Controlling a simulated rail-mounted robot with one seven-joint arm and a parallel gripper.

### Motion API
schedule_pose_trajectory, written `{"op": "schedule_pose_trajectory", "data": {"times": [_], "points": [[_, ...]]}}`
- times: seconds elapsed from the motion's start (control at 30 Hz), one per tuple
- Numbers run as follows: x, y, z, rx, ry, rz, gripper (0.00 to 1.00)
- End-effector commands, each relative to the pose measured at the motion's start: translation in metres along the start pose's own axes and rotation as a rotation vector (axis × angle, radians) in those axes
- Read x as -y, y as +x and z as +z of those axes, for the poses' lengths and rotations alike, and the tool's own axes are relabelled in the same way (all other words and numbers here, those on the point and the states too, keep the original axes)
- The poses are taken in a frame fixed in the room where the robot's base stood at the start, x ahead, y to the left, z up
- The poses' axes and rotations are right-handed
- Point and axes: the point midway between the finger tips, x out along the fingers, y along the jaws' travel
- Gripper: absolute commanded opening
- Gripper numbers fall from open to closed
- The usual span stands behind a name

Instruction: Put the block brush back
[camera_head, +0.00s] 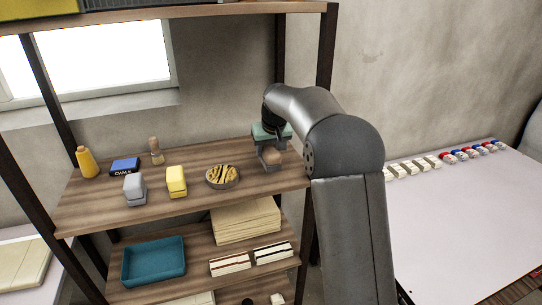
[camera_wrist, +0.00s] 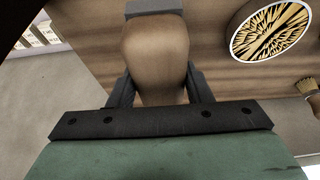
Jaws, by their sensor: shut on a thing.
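The block brush (camera_head: 270,156) is brown and wood-coloured, with a grey part at its end. It is at the right end of the upper shelf board (camera_head: 110,205); I cannot tell whether it touches the board. My gripper (camera_head: 271,142) is above it, pointing down, shut on it. In the wrist view the rounded brown body of the brush (camera_wrist: 155,50) sits between the two dark fingers of my gripper (camera_wrist: 160,88), with a grey strip at its far end. The brush's underside is hidden.
A dark shelf post (camera_head: 326,60) is close to my arm.

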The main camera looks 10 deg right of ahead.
Motion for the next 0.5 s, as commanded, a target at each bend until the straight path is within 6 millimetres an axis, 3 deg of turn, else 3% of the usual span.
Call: {"op": "schedule_pose_trajectory", "data": {"times": [0.3, 0.5], "points": [[-0.008, 0.034, 0.010, 0.001, 0.000, -0.001, 0.16], [-0.008, 0.040, 0.012, -0.001, 0.000, 0.000, 0.16]]}}
